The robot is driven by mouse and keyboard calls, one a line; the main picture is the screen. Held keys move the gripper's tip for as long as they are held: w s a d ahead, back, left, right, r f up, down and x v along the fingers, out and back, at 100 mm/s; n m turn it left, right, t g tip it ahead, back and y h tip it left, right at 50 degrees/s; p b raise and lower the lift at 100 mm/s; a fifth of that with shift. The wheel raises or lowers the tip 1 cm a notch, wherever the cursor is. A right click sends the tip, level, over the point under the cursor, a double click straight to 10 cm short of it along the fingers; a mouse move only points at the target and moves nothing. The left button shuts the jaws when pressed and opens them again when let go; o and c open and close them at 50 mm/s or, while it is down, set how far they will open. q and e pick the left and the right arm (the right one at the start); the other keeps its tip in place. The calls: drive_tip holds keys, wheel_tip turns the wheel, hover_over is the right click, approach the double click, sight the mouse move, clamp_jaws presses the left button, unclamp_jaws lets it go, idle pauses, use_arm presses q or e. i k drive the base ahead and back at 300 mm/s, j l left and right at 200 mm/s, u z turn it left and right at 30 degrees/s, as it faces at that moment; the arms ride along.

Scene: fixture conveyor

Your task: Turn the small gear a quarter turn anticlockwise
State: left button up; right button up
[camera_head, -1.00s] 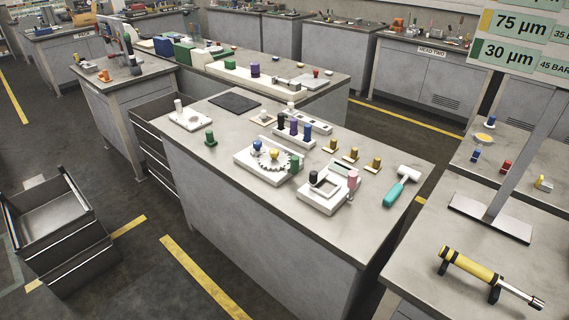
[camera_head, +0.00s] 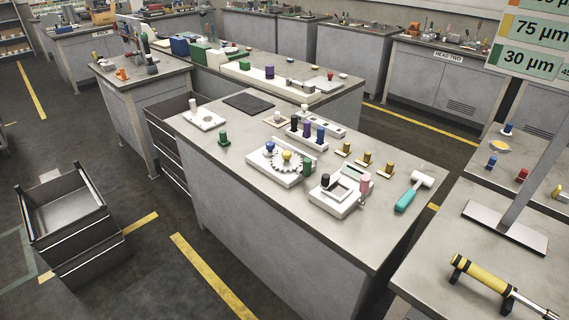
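A white gear fixture (camera_head: 279,178) sits on the near workbench, at the middle of the picture. A toothed gear (camera_head: 299,162) shows on it with a yellow knob (camera_head: 286,156) standing up at its middle. A blue knob (camera_head: 270,147) stands on the same fixture just left of the gear. A green knob (camera_head: 309,167) stands at its right end. Which part is the small gear is too small to tell. Neither of my grippers is in view, and nothing touches the fixture.
A white box fixture (camera_head: 330,202) with black and pink knobs stands close on the right. A teal-handled hammer (camera_head: 408,197) lies near the bench's right end. A rack with purple and blue pegs (camera_head: 320,140) is behind. Open drawers (camera_head: 70,215) stand on the floor at left.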

sight(270, 151)
drive_tip(key=i+j+z, duration=0.3)
drive_tip(key=i+j, duration=0.15)
drive_tip(key=i+j+z, duration=0.25)
drive_tip(key=i+j, duration=0.3)
